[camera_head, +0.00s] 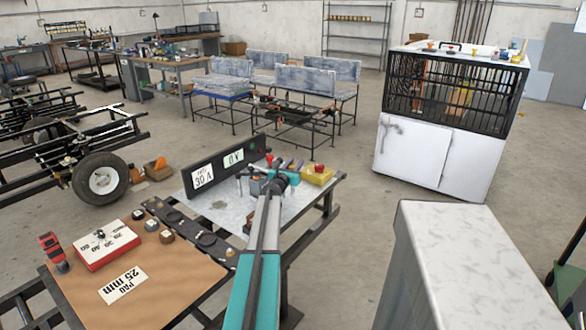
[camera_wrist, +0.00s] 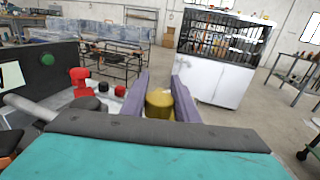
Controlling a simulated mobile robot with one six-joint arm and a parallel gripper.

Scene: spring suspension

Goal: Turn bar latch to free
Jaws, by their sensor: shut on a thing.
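My gripper (camera_head: 279,182) is over the grey-topped bench in the middle of the head view. In the wrist view its two purple fingers (camera_wrist: 158,92) stand on either side of a rounded yellow piece (camera_wrist: 158,104), and they are shut on it. My own arm hides much of this spot in the head view. I cannot tell whether the yellow piece is part of the bar latch, and no bar latch can be clearly made out. A yellow box (camera_head: 317,176) with a red knob on top sits just right of my gripper.
A dark panel with white cards (camera_head: 203,176) stands behind the bench. Red knobs (camera_wrist: 80,80) are left of the fingers. A red-and-white box (camera_head: 106,243) sits on the brown board at left. A white cabinet (camera_head: 436,160) with a cage stands back right; open floor lies between.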

